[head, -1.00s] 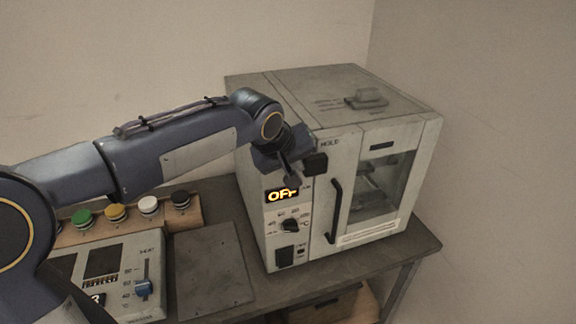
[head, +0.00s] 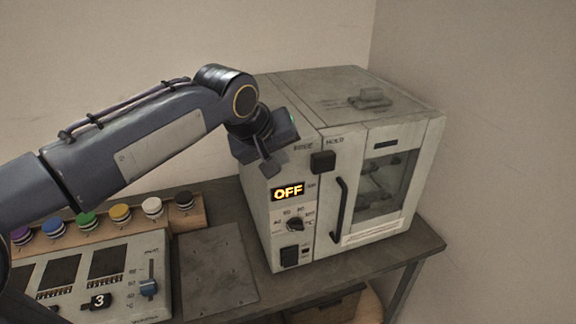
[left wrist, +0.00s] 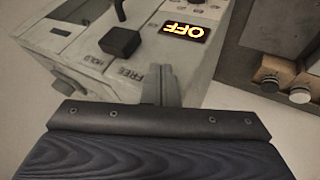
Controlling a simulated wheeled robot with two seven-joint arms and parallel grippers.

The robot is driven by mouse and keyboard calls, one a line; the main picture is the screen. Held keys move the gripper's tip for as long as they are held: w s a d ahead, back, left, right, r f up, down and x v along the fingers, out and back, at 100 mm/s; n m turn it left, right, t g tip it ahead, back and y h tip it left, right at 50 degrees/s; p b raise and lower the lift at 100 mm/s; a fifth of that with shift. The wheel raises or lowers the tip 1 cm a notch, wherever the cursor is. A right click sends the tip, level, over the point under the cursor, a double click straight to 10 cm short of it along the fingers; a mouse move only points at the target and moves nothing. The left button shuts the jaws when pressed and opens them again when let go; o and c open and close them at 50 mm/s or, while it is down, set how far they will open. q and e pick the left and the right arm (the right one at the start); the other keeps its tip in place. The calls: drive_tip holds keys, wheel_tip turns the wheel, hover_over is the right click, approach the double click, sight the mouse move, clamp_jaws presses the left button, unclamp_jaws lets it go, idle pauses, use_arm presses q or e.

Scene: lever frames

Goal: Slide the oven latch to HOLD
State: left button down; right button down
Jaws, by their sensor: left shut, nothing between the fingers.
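The oven latch is a black block (head: 323,161) high on the oven front, over the seam between control panel and door. In the head view it sits just below the HOLD label (head: 335,140), right of the FREE label (head: 303,147). The latch also shows in the left wrist view (left wrist: 120,42), with FREE printed close by. My left gripper (head: 270,168) is shut and empty, in front of the panel's upper left, apart from the latch. Its fingers show in the left wrist view (left wrist: 161,85). My right gripper is not in view.
The oven display (head: 288,192) reads OFF, above a black dial (head: 295,224). A vertical door handle (head: 339,208) stands below the latch. A row of coloured buttons (head: 120,213) and a slider panel (head: 148,289) lie to the left. A flat plate (head: 215,265) lies before the oven.

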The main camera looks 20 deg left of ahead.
use_arm(q)
drive_tip(key=v, duration=0.5)
drive_tip(key=shift+a+f, duration=0.1)
drive_tip(key=shift+s+a, duration=0.1)
drive_tip(key=s+a+f+m, duration=0.2)
drive_tip(key=s+f, duration=0.8)
drive_tip(key=s, duration=0.1)
drive_tip(key=s+a+f+m+g+h, duration=0.1)
drive_tip(key=s+a+f, duration=0.1)
drive_tip(key=s+f, duration=0.9)
drive_tip(key=shift+s+a+f+m+h, duration=0.2)
drive_tip(key=shift+s+m+h, duration=0.15)
drive_tip(key=shift+s, duration=0.35)
